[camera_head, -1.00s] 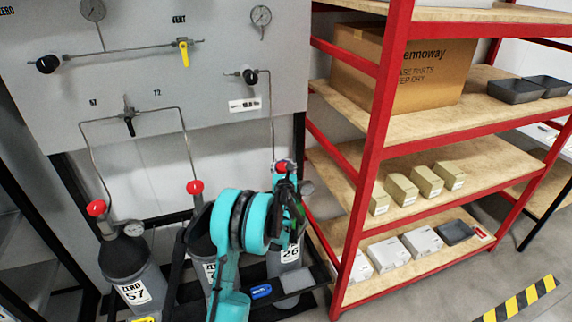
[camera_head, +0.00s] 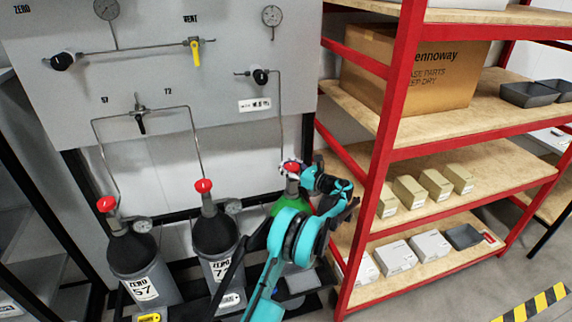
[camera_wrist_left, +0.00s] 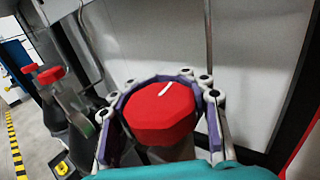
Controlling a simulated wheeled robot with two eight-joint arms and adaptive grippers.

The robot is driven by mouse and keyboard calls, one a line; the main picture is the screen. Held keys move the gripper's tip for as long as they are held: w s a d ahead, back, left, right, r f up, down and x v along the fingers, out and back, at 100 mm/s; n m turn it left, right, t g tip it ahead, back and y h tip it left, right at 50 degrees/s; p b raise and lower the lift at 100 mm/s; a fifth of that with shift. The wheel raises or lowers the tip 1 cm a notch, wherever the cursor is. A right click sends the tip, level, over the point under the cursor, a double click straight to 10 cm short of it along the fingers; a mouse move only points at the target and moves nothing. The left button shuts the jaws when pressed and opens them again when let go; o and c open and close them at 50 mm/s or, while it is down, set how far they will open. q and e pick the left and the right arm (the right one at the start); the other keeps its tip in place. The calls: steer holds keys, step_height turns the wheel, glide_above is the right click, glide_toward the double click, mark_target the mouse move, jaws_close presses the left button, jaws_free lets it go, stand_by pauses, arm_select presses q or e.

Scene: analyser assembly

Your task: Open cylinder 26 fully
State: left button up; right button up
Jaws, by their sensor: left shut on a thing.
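Cylinder 26 (camera_head: 288,203) is the rightmost of the cylinders and has a green shoulder. Its number label is hidden behind my left arm. Its red valve knob (camera_head: 291,168) is on top. My left gripper (camera_head: 293,165) reaches the knob from the right and is shut on it. In the left wrist view the red knob (camera_wrist_left: 160,112) has a white mark pointing to the upper right. The fingers of my left gripper (camera_wrist_left: 160,98) curve round both sides of the knob. My right gripper is not in view.
Cylinder 57 (camera_head: 133,252) and another cylinder (camera_head: 215,235), both with red knobs, stand to the left. The grey panel (camera_head: 225,65) with gauges, pipes and valves is behind. A red-framed shelf (camera_head: 385,130) with boxes stands close on the right.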

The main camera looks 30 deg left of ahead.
arm_select(q)
steer(key=shift+s+n+g, duration=0.2)
steer(key=shift+n+g, duration=0.35)
steer(key=shift+g, duration=0.3)
steer(key=shift+s+n+g, duration=0.15)
steer(key=shift+n+g, duration=0.4)
steer(key=shift+g, duration=0.7)
steer(key=o, duration=1.4)
steer(key=shift+a, duration=0.1)
step_height(320, 180, up, 10)
